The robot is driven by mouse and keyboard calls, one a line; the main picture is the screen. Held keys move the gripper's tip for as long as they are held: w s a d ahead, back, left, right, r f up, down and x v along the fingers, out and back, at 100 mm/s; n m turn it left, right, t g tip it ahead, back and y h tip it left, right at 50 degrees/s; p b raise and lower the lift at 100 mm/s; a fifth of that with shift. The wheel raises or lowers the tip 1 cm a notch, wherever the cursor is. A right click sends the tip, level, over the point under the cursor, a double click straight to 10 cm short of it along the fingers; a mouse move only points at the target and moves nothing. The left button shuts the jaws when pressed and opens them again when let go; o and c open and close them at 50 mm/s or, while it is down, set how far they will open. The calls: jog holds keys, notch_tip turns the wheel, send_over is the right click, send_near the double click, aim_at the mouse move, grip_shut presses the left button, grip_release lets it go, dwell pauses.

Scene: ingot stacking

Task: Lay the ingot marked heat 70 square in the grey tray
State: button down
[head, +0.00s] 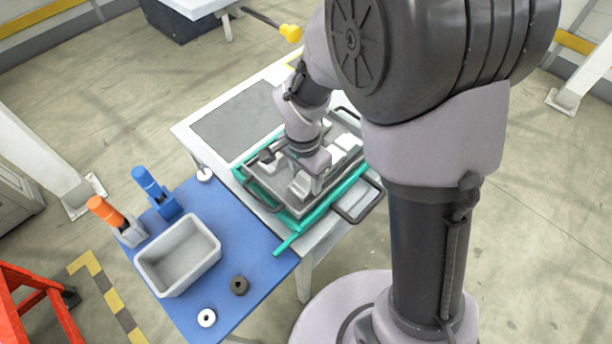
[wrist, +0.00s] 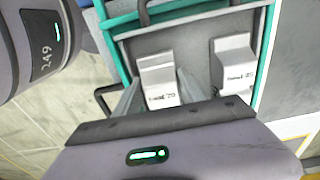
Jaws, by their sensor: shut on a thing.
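In the wrist view, my gripper (wrist: 158,98) is shut on a pale silver ingot (wrist: 159,75), one finger on each side of it. Its small marking looks like heat 70. The ingot is over the grey tray (wrist: 196,62); I cannot tell whether it touches the tray floor. In the head view, my gripper (head: 312,176) is low over the grey tray (head: 282,200), which sits in a teal frame. My wrist hides part of the tray.
A second pale ingot (wrist: 235,65) stands to the right in the tray, its marking hard to read.

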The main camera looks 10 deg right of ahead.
jog(key=shift+f+b, duration=0.45)
dwell(0.3)
jog(key=c, duration=0.9)
grip_release()
jog(key=shift+r+p, duration=1.1)
jog(key=shift+r, duration=0.45)
jog(key=o, duration=0.5)
jog(key=shift+o, duration=0.2)
jog(key=shift+s+f, duration=0.1)
